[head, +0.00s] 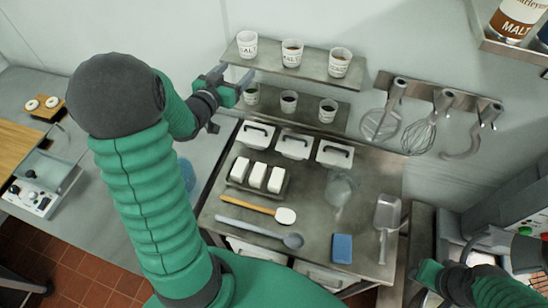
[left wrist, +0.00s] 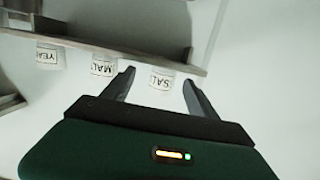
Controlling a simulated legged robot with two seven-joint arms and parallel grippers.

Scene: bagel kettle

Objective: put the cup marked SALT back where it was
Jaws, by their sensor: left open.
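The white cup marked SALT (head: 247,44) stands upright at the left end of the upper wall shelf (head: 315,70). My left gripper (head: 235,78) is open, just below and in front of that shelf end. In the left wrist view the SALT cup (left wrist: 162,79) shows between the two spread fingertips, with its label upside down. I cannot tell whether a finger touches it. The cup marked MALT (head: 292,53) and a third cup (head: 339,62), partly readable as YEAST in the wrist view (left wrist: 48,56), stand to its right. My right gripper (head: 448,268) is at the lower right; its jaws are unclear.
A lower shelf (head: 306,118) holds three small cups of dark contents. The counter below has lidded containers (head: 295,145), white blocks (head: 257,175), spoons, a blue sponge (head: 342,248) and a scoop (head: 387,215). Utensils hang from a rack (head: 440,95) at right.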

